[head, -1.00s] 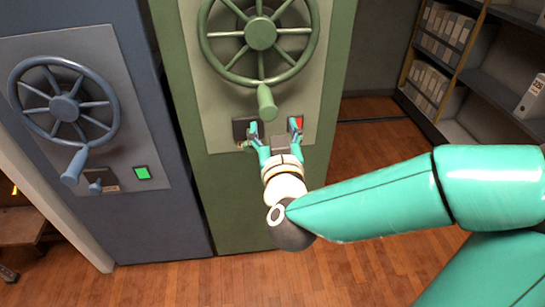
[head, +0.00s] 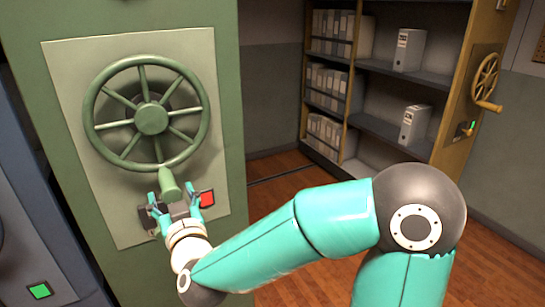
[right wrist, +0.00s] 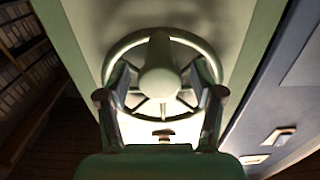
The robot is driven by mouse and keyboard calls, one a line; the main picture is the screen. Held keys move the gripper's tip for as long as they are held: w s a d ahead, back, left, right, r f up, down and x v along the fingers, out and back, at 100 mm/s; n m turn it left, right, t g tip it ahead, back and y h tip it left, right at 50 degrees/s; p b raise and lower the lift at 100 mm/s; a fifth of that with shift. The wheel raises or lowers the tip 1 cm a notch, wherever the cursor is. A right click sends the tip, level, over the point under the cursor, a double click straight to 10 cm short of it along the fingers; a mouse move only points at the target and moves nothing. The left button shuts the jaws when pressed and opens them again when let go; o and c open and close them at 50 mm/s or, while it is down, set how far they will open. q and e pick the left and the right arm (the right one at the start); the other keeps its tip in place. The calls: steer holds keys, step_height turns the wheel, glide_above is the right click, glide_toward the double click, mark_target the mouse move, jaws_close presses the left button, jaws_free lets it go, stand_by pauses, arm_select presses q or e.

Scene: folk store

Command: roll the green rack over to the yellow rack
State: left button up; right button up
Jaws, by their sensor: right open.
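The green rack (head: 225,130) stands at the left in the head view, its end panel facing me. Its green handwheel (head: 150,118) has a crank knob (head: 169,184) at the bottom. Below are a dark latch (head: 150,216) and a red light (head: 207,198). My right gripper (head: 175,200) is open at the knob's lower end. In the right wrist view the knob (right wrist: 158,70) shows between the spread fingers; contact cannot be told. The yellow rack (head: 462,85) stands at the right, with its own wheel (head: 486,80) and a green light. My left gripper is out of view.
A blue rack (head: 60,235) with a green light (head: 39,291) stands left of the green rack. Open wooden floor with a rail (head: 280,172) lies between the green and yellow racks. The yellow rack's shelves hold several binders.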

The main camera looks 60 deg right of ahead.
mark_target(168, 184)
steer(key=shift+x, duration=2.45)
steer(key=shift+c, duration=0.4)
jaws_close()
